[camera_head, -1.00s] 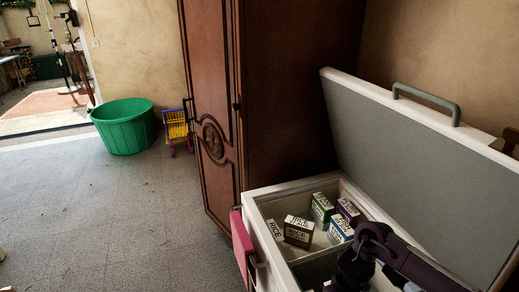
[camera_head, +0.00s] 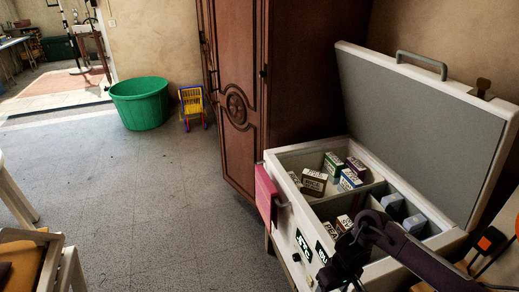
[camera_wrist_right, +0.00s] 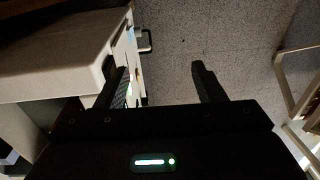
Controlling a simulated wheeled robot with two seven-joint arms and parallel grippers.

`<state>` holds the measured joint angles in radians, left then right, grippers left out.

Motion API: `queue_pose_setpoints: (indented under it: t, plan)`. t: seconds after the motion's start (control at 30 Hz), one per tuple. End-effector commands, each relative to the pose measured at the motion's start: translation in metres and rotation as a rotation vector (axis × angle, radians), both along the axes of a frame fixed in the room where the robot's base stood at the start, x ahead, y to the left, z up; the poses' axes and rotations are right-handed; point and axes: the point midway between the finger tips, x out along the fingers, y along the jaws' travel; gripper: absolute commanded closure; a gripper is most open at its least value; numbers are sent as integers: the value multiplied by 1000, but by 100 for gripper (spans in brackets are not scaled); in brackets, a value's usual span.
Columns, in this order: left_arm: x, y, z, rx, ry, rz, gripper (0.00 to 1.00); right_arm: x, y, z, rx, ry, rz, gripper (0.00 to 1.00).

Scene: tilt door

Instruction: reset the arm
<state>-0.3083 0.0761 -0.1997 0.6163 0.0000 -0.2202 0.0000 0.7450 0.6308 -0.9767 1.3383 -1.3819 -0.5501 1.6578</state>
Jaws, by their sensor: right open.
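My right arm (camera_head: 405,250) reaches in from the lower right in the head view, across the front right part of a white chest (camera_head: 442,241). Its gripper end is at the chest's front side, low in the picture, and its fingers are hard to make out there. In the right wrist view my right gripper (camera_wrist_right: 160,85) is open with nothing between its fingers. The chest's pale side (camera_wrist_right: 60,60) is close by the left finger, and whether they touch is unclear. Grey floor shows beyond the fingers. My left gripper is not in view.
The chest's lid (camera_head: 420,125) stands open, with several small cartons (camera_head: 314,181) inside. A pink object (camera_head: 266,193) hangs at its left corner. A wooden cabinet (camera_head: 240,100) stands behind. A chair (camera_head: 50,260) is at lower left. The floor (camera_head: 150,190) between is clear.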

Motion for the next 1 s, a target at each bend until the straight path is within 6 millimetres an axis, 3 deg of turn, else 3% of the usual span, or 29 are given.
queue_pose_setpoints:
  t: [0.13,0.37,0.47,0.57,0.67,0.8,0.9,1.0]
  plan:
    - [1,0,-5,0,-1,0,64,-2,21,-29,85,-2,6,37]
    - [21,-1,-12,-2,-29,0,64,-7,56,-89,246,-43,-1,37]
    - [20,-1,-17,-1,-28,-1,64,-14,68,-128,311,-78,-23,37]
    - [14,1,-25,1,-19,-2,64,-34,73,-183,358,-122,-65,37]
    - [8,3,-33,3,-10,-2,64,-71,63,-247,350,-174,-119,37]
    - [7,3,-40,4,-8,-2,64,-142,36,-320,257,-203,-168,37]
    - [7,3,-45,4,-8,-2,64,-204,16,-359,168,-190,-179,37]
    - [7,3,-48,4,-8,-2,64,-265,-2,-386,81,-161,-176,37]
